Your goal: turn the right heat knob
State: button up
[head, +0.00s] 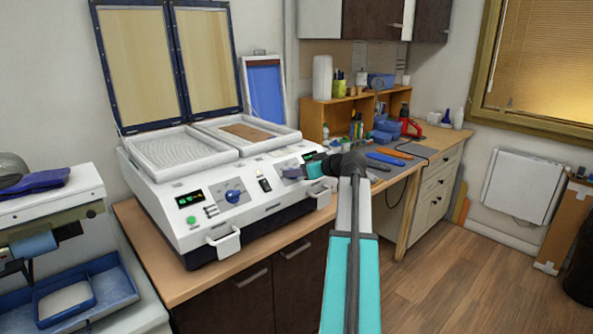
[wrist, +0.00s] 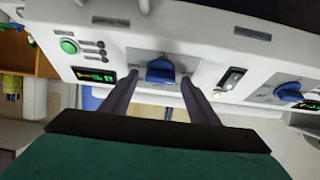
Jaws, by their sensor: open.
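The right heat knob (wrist: 160,72) is blue and sits on the white front panel of the forming machine (head: 205,180). In the wrist view, which looks upside down, it lies between the tips of my gripper (wrist: 160,80). The fingers are open, one on each side, with a visible gap to the knob. I cannot tell how far the tips are from the panel. In the head view my gripper is at the right control panel and partly hides that knob. The left heat knob (head: 235,196) is clear of my gripper; it also shows in the wrist view (wrist: 288,92).
A green button (head: 191,220), displays and switches sit on the same panel. White drawer handles (head: 224,241) stick out below. Two raised frames (head: 139,60) stand behind the machine's white trays. Tools, including an orange-handled one (head: 390,153), lie on the bench at right.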

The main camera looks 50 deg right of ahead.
jog(key=c, duration=1)
jog(key=shift+a+f, duration=0.1)
jog(key=shift+a, duration=0.25)
jog(key=shift+c, duration=0.3)
jog(key=shift+d, duration=0.25)
